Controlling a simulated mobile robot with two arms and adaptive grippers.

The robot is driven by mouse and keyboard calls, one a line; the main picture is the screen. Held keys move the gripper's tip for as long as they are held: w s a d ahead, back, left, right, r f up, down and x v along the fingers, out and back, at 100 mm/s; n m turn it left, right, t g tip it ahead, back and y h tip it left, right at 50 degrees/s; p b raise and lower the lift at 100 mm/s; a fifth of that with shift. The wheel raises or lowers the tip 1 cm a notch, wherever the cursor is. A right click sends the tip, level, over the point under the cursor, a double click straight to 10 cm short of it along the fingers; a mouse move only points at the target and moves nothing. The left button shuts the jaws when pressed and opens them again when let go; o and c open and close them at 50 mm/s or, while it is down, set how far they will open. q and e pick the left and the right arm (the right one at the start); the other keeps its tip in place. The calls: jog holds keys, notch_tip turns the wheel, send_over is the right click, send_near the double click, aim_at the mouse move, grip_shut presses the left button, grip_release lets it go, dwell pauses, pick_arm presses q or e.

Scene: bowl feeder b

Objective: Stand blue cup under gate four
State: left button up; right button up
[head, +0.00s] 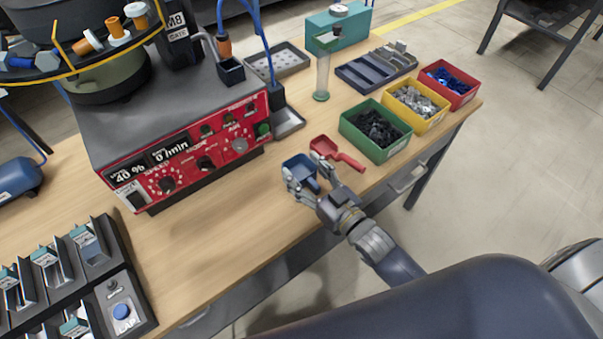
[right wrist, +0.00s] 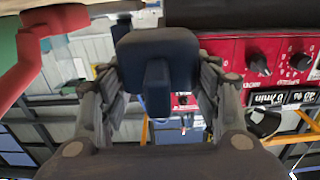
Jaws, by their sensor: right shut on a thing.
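My right gripper (head: 309,181) is shut on a small dark blue cup (head: 299,163) near the front edge of the bench, beside a red scoop (head: 325,148). In the right wrist view the blue cup (right wrist: 157,55) sits between the two fingers of the gripper (right wrist: 158,82). A black gate rack (head: 62,262) with several teal-topped gates (head: 45,254) stands at the lower left, well away from the cup. I cannot read which one is gate four. My left gripper is not in view.
Green (head: 375,133), yellow (head: 414,105) and red (head: 448,84) bins stand to the right. Another dark cup (head: 231,71) is by the bowl outlet. Bare wood lies in front of the controller.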

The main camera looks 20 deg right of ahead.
aim_at(302, 177)
jog(key=shift+w+a+f, duration=0.2)
jog(key=shift+w+f, duration=0.6)
jog(key=shift+f, duration=0.3)
jog(key=shift+f+p, duration=0.35)
jog(key=shift+f, duration=0.1)
jog(key=shift+f, duration=0.1)
jog(key=shift+f, duration=0.15)
jog(key=o, duration=1.2)
